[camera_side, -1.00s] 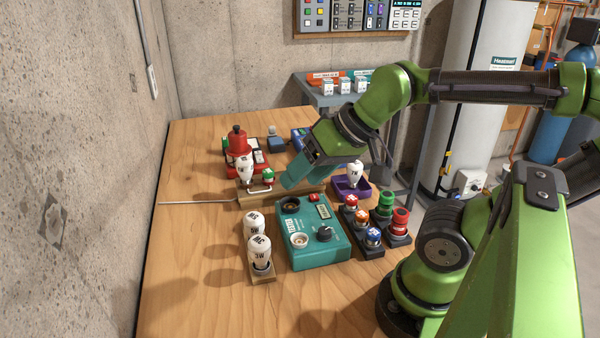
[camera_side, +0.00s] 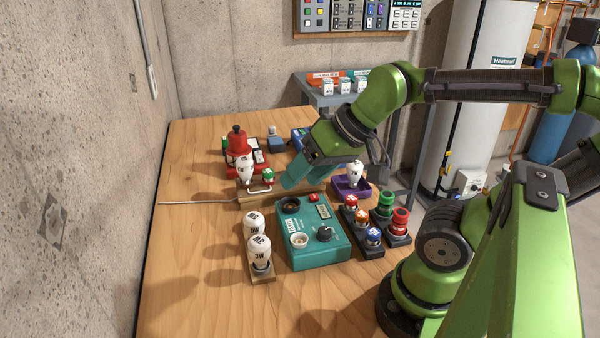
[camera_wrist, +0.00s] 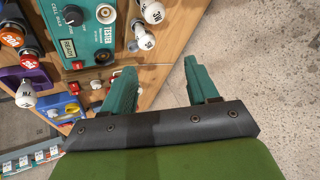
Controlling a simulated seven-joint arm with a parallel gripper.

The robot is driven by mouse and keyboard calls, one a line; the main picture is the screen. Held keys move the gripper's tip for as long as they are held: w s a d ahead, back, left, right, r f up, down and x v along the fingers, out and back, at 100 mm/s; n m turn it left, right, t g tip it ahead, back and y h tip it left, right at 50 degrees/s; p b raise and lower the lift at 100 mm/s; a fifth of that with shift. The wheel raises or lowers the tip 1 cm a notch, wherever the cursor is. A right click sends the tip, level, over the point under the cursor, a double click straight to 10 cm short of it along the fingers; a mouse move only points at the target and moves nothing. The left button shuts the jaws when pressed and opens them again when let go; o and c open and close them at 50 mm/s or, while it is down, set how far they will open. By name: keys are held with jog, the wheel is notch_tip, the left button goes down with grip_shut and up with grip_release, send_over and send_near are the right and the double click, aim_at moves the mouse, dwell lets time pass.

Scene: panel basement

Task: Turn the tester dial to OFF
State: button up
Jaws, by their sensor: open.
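The teal tester (camera_side: 318,252) sits on the wooden bench, its dial (camera_side: 324,234) a black knob on the top face near the right. In the wrist view the tester (camera_wrist: 88,38) is at the top, with its dial (camera_wrist: 73,15) near the upper left. The dial's pointer direction is too small to tell in the side view. My gripper (camera_side: 290,184) is above the bench behind the tester, apart from the dial. In the wrist view my gripper's (camera_wrist: 160,80) two teal fingers are spread, with nothing between them.
White bulbs (camera_side: 260,250) stand left of the tester. Several coloured fuses (camera_side: 372,236) stand in dark holders to its right. A purple tray (camera_side: 350,188) with a bulb, a wooden block and a red device (camera_side: 238,145) are behind. The bench front-left is clear.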

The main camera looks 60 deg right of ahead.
aim_at(324, 230)
jog(key=d+f+m+g+h, duration=0.2)
jog(key=d+m+g, duration=0.5)
jog(key=d+m, duration=0.3)
jog(key=shift+m, duration=0.5)
jog(key=f, duration=0.5)
jog(key=a+f, duration=0.1)
jog(key=f, duration=1)
jog(key=shift+a+f, duration=0.3)
jog(key=c, duration=1)
jog(key=shift+c, duration=0.2)
